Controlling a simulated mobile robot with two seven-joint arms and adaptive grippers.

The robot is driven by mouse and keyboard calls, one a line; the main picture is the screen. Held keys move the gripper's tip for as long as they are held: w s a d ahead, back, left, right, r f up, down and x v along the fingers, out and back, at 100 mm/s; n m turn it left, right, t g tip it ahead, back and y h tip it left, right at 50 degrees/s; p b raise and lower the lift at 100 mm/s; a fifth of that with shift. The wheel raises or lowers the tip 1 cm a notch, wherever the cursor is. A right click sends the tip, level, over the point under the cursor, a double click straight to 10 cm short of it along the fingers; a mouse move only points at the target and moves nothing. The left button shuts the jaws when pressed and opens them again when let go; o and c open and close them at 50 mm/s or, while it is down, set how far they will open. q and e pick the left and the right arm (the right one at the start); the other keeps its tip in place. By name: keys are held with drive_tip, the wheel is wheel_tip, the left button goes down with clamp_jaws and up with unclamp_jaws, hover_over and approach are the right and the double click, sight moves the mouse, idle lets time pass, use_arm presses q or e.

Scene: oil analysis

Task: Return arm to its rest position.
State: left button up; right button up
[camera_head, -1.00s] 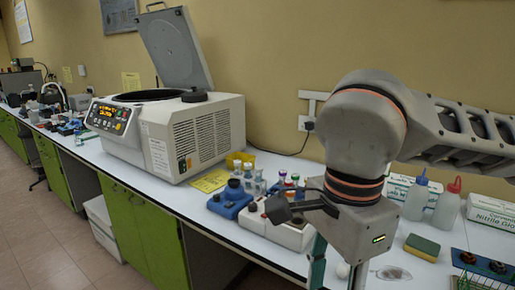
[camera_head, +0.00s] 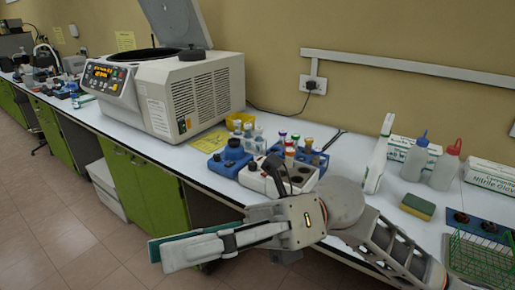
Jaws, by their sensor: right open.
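My right arm comes in from the lower right and stretches low across the front of the bench. My right gripper (camera_head: 215,248) points left, in front of the bench edge and over the floor. Its fingers show edge-on with teal pads, and nothing shows between them. My left gripper is not in the head view.
A centrifuge (camera_head: 190,92) with its lid raised stands on the bench (camera_head: 150,133). Squeeze bottles (camera_head: 445,168), a sponge (camera_head: 417,206) and a green wire rack (camera_head: 480,262) are at right.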

drive_tip(key=w+d+f+m+t+y, duration=0.15)
drive_tip(key=w+m+t+y, duration=0.25)
drive_tip(key=w+m+t, duration=0.4)
drive_tip(key=w+d+f+m+t+y, duration=0.1)
drive_tip(key=w+d+m+t+y, duration=0.25)
drive_tip(key=w+m+t, duration=0.4)
drive_tip(key=w+d+f+m+t+h, duration=0.3)
drive_tip(key=f+m+t+h, duration=0.2)
drive_tip(key=f+m+t, duration=0.3)
drive_tip(key=w+d+f+m+t+h, duration=0.35)
drive_tip(key=f+m+t+h, duration=0.2)
drive_tip(key=m, duration=0.55)
drive_tip(key=d+f+m+h, duration=0.3)
drive_tip(key=f, duration=0.3)
drive_tip(key=d+f+m+h, duration=0.3)
drive_tip(key=f, duration=0.3)
drive_tip(key=s+d+f+m+g+h, duration=0.2)
drive_tip(key=s+f, duration=0.3)
drive_tip(key=f, duration=0.3)
drive_tip(key=s+d+f+m+g+h, duration=0.2)
drive_tip(key=s+d+f, duration=0.3)
drive_tip(key=f, duration=0.4)
drive_tip(key=s+d+f+m+g+h, duration=0.1)
drive_tip(key=s+d+f+m+g, duration=0.2)
drive_tip(key=s+f, duration=0.3)
wheel_tip(320, 180, down, 3)
drive_tip(key=shift+d+f+h, duration=0.2)
drive_tip(key=shift+d+h, duration=0.15)
drive_tip(key=shift+h, duration=0.05)
drive_tip(key=shift+w, duration=0.1)
